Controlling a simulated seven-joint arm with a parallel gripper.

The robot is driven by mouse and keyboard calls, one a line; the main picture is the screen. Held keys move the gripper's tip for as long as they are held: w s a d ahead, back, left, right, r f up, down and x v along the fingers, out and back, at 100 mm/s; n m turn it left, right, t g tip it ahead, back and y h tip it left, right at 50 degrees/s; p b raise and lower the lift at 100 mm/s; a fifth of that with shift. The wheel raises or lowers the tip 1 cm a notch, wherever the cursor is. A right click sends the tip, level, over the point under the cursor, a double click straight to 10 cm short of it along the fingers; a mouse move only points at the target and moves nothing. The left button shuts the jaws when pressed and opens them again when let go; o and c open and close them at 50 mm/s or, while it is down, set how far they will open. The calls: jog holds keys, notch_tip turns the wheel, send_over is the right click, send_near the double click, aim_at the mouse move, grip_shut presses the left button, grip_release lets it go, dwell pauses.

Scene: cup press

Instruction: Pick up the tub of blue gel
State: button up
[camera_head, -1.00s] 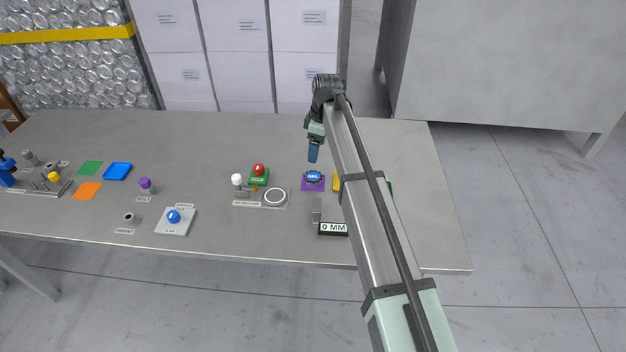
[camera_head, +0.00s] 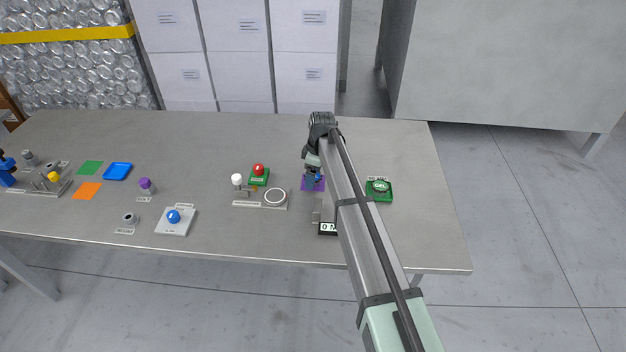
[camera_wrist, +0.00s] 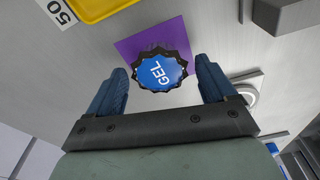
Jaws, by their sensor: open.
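The tub of blue gel (camera_wrist: 159,72) shows in the wrist view with a round blue lid, the word GEL and a dark ridged rim. It stands on a purple mat (camera_wrist: 128,47). My gripper (camera_wrist: 163,85) is open, with one blue finger on each side of the tub in the picture. I cannot tell whether the fingers touch it.
A yellow tray (camera_wrist: 100,8) is near the mat in the wrist view.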

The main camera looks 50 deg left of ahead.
jog(key=shift+f, duration=0.15)
jog(key=c, duration=1.1)
